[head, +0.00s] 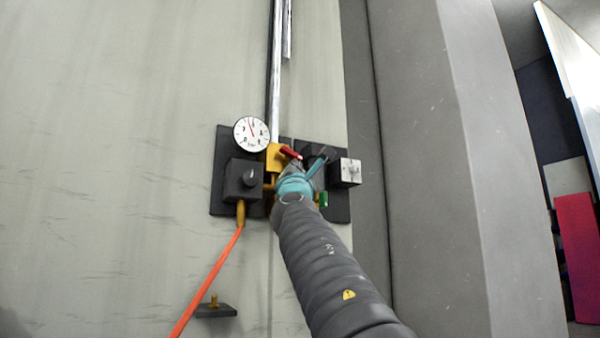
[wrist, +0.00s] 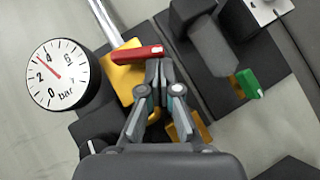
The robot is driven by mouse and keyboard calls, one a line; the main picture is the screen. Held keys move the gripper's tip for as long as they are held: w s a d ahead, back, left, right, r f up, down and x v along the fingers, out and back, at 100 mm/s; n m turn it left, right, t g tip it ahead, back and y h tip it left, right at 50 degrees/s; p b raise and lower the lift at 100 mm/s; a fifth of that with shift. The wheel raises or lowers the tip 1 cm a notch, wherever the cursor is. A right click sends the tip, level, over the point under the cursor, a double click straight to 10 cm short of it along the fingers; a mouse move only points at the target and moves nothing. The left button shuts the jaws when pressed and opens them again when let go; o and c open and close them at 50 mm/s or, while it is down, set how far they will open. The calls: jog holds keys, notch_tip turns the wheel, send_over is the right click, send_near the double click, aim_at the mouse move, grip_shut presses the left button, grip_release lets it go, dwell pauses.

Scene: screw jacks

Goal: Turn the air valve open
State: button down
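The air valve has a yellow body (head: 274,157) at the foot of a metal pipe, with a red lever (head: 291,152). In the wrist view the red lever (wrist: 137,54) lies nearly crosswise over the yellow body (wrist: 121,82). My gripper (wrist: 159,66) has its two fingers together, with nothing visible between them. Its tips are beside the right end of the red lever; I cannot tell whether they touch it. In the head view my arm hides the fingertips and part of the valve.
A round gauge (wrist: 58,74) stands left of the valve, its needle between 2 and 4 bar. A dark block with a knob (head: 243,180) and an orange hose (head: 212,277) are below it. Right of the valve are a green handle (wrist: 247,84) and a light switch box (head: 350,172).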

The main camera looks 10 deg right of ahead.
jog(key=shift+w+d+r, duration=0.15)
jog(key=shift+d+r, duration=0.05)
jog(key=shift+d, duration=0.35)
jog(key=shift+d+r, duration=0.1)
jog(key=shift+d, duration=0.1)
dwell(0.3)
jog(key=s+d+f+b, duration=0.1)
jog(key=s+f+b, duration=0.4)
jog(key=f, duration=0.6)
jog(key=shift+s+d, duration=0.3)
jog(key=shift+s, duration=0.6)
jog(key=shift+f, duration=0.1)
